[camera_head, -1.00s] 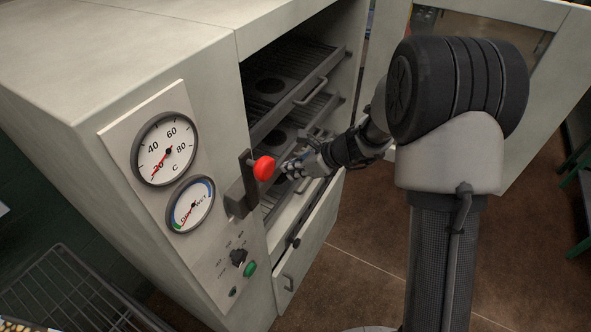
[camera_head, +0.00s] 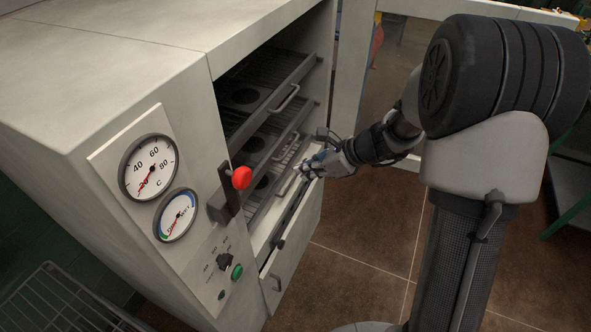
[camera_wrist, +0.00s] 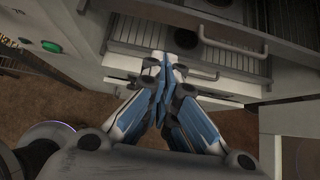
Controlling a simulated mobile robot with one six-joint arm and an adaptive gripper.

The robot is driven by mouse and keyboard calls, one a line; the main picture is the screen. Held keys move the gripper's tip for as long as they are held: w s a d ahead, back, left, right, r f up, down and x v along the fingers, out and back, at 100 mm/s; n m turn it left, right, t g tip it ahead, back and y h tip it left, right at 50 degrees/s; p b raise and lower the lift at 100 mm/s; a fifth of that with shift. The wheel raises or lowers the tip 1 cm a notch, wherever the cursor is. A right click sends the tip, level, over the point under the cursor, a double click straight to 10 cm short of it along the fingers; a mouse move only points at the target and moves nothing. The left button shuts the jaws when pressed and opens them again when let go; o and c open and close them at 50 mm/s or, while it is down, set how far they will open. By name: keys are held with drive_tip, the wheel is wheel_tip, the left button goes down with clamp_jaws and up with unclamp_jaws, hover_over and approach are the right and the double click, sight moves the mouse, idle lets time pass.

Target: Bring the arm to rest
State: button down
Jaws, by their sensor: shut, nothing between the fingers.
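My gripper (camera_head: 304,167) is at the end of my arm, in front of the open cabinet (camera_head: 130,38) near its lower shelves. In the wrist view my gripper (camera_wrist: 160,60) has its fingers together and empty. Behind the fingertips the wrist view shows a drawer handle (camera_wrist: 190,72) and a slotted shelf. I cannot tell whether the fingertips touch the shelf or handle.
The cabinet's front has two gauges, a red-knobbed lever (camera_head: 241,178) and a green button (camera_head: 237,272). Its open door (camera_head: 348,60) stands behind my arm. A lower drawer (camera_head: 292,247) sticks out slightly. A wire rack (camera_head: 60,305) is at bottom left. Brown floor is clear below.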

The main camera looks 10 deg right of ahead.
drive_tip(key=shift+s+d+r, duration=0.1)
drive_tip(key=shift+d+r, duration=0.05)
drive_tip(key=shift+r, duration=0.05)
drive_tip(key=s+a+r+n+g+h, duration=0.2)
drive_tip(key=s+a+r+n, duration=0.2)
drive_tip(key=s+r+n, duration=0.9)
drive_tip(key=s+d+r+n+h, duration=0.1)
drive_tip(key=s+d+n+h, duration=0.1)
drive_tip(key=s+n, duration=0.4)
drive_tip(key=s+d+n+t+h, duration=0.1)
drive_tip(key=s+d+n+h, duration=0.2)
drive_tip(key=s, duration=0.7)
drive_tip(key=d+n, duration=0.1)
drive_tip(key=n, duration=0.1)
drive_tip(key=shift+d+r+n+t, duration=0.15)
drive_tip(key=shift+r+n+t, duration=0.15)
drive_tip(key=shift+r+n, duration=0.1)
drive_tip(key=shift+w+d, duration=0.1)
